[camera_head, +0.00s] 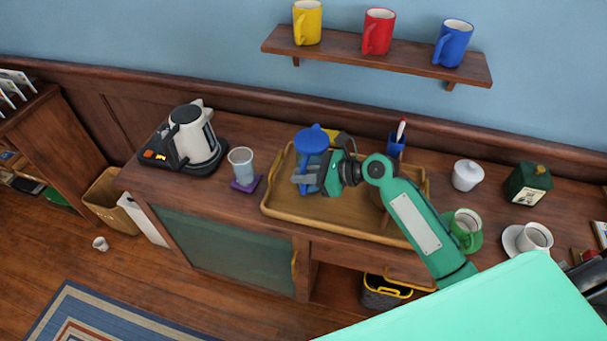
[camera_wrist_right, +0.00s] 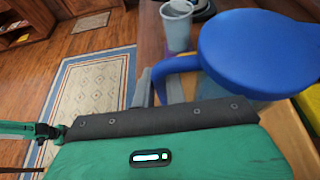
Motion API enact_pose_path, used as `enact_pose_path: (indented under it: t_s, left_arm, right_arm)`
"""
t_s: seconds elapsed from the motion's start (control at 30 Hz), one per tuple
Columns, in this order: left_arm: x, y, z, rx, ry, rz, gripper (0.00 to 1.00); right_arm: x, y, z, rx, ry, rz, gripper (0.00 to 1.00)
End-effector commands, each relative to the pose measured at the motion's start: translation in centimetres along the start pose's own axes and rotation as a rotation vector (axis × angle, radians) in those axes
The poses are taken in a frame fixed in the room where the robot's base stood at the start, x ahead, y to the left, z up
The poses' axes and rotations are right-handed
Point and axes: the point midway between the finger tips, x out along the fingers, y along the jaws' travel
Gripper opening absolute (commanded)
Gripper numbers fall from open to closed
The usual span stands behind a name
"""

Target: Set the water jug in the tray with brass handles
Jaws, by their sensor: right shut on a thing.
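The water jug (camera_head: 312,139) has a blue lid and blue handle. My right gripper (camera_head: 306,180) is shut on it, and fingers and arm hide part of its body. In the right wrist view the jug's lid (camera_wrist_right: 262,48) and handle fill the upper right, with the handle by the fingers. The wooden tray (camera_head: 280,209) lies on the cabinet top; its brass handles are hard to make out. The jug appears over the tray's left part, roughly upright; I cannot tell whether it touches the tray floor.
Left of the tray stand a clear cup (camera_head: 241,164) on a purple coaster and a kettle (camera_head: 194,138). Behind the tray is a blue pen holder (camera_head: 395,146). To the right are a white sugar pot (camera_head: 467,175), a green cup (camera_head: 465,228) and a green tin (camera_head: 528,184).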

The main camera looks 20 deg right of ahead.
Motion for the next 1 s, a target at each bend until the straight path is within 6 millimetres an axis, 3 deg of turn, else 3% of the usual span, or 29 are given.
enact_pose_path:
  t_s: [0.37,0.4,0.5,0.83,1.0]
  left_arm:
    - [-0.2,-0.3,0.0,-0.002,0.000,-0.003,0.80]
    - [-0.2,-0.3,0.0,-0.002,0.000,-0.003,0.80]
    - [-0.1,-0.3,0.0,-0.002,0.000,-0.003,0.80]
    - [0.1,-0.3,0.0,-0.001,0.000,-0.003,0.80]
    - [0.4,-0.2,0.0,-0.001,0.000,-0.003,0.80]
  right_arm:
    - [0.1,-0.1,-0.2,-0.003,-0.003,-0.002,0.00]
    - [0.2,0.0,-0.5,0.000,0.000,-0.001,0.15]
    - [0.2,0.0,-0.5,-0.001,-0.001,-0.001,0.35]
    - [0.1,0.0,-0.3,-0.003,-0.001,-0.001,0.35]
    - [-2.0,-0.1,-0.5,-0.002,0.002,-0.002,0.35]
